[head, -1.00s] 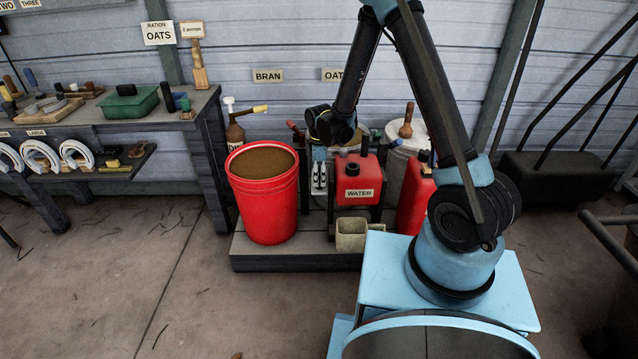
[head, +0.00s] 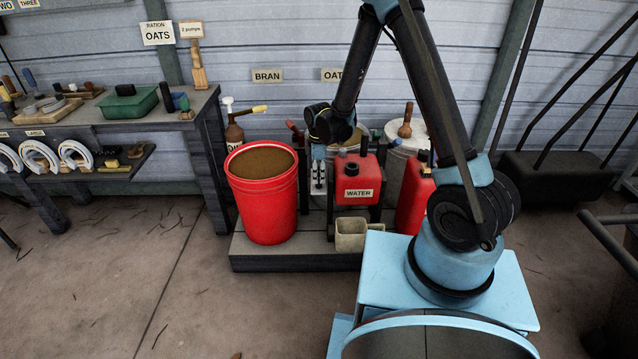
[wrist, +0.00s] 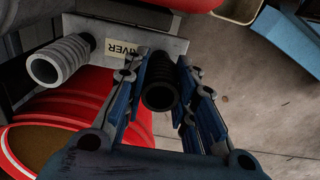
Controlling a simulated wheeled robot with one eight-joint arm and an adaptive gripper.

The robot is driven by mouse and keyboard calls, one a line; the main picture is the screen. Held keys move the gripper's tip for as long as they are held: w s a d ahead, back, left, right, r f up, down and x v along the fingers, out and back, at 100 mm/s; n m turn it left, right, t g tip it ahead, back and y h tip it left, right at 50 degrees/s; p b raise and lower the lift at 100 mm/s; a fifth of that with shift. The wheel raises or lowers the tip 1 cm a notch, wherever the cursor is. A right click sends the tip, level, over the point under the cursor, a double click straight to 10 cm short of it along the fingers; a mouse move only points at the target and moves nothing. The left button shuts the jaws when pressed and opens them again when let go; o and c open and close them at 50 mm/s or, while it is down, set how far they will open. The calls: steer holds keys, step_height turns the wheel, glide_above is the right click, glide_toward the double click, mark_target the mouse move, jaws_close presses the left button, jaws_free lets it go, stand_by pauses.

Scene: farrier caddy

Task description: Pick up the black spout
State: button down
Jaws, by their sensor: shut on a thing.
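The black spout (wrist: 159,96) is a short, ribbed, hollow tube seen from its open end in the wrist view. My gripper (wrist: 160,78) is shut on it, with a blue-padded finger on each side. The spout is beside a pale plate (wrist: 112,32) with a partly hidden label ending in "IVER". I cannot tell whether it still touches the plate. In the head view my gripper (head: 318,182) points down between the red bucket and the red water can, and the spout cannot be made out there.
A grey ribbed spout (wrist: 60,62) is on the plate, left of the black one. A red bucket (head: 263,208) with brown contents stands close at left. A red WATER can (head: 357,180) is close at right, above a small beige open box (head: 351,236). Floor in front is clear.

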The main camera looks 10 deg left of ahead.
steer(key=shift+r, duration=0.85)
steer(key=shift+r, duration=2.4)
